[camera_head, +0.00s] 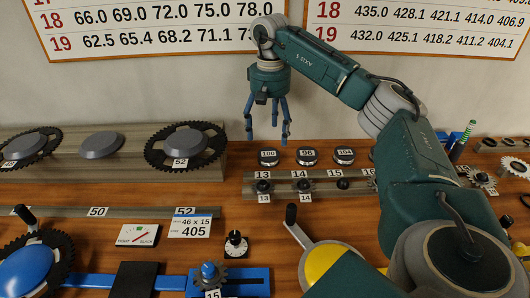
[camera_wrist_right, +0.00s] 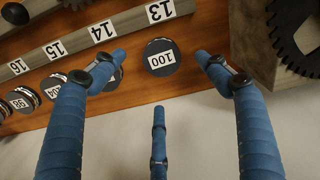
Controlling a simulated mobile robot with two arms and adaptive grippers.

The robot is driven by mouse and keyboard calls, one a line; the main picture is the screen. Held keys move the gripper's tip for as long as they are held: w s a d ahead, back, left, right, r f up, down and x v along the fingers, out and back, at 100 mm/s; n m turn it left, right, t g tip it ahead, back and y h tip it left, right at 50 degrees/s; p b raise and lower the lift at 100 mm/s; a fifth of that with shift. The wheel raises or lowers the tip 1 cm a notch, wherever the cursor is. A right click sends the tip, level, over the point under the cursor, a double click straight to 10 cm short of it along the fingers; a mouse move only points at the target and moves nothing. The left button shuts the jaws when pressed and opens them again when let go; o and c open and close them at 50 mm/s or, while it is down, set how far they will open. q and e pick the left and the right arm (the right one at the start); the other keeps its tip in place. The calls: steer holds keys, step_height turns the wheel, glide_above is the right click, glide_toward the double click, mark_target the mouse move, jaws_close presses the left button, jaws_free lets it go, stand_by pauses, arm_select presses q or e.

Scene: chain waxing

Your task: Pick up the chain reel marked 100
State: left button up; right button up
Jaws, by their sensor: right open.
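The chain reel marked 100 (camera_head: 268,157) is a small dark round disc with a white label. It stands at the back of the wooden bench, leftmost in a row of similar reels. In the right wrist view the reel marked 100 (camera_wrist_right: 161,57) lies between the spread blue fingers, nearer their tips. My right gripper (camera_head: 268,132) points down above the reel, open and empty, with a gap to it. It also shows in the right wrist view (camera_wrist_right: 160,85). My left gripper is not in view.
Reels marked 96 (camera_head: 307,156) and 104 (camera_head: 344,156) stand close to the right. A rail (camera_head: 320,187) with small sprockets runs in front. A raised block (camera_head: 120,170) with large chainrings is to the left. The wall (camera_head: 180,90) is behind.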

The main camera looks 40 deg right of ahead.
mark_target(268, 154)
steer(key=shift+s+f, duration=0.25)
steer(key=shift+f, duration=0.85)
steer(key=f, duration=0.1)
steer(key=f+p, duration=0.1)
steer(key=f, duration=0.3)
steer(key=shift+w+p, duration=0.4)
steer(key=shift+f, duration=0.4)
steer(key=c, duration=0.4)
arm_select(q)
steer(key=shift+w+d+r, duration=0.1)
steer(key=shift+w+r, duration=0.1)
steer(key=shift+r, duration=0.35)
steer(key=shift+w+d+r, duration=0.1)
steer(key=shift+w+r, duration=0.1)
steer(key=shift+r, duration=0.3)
arm_select(e)
steer(key=c, duration=1.2)
steer(key=shift+r, duration=0.1)
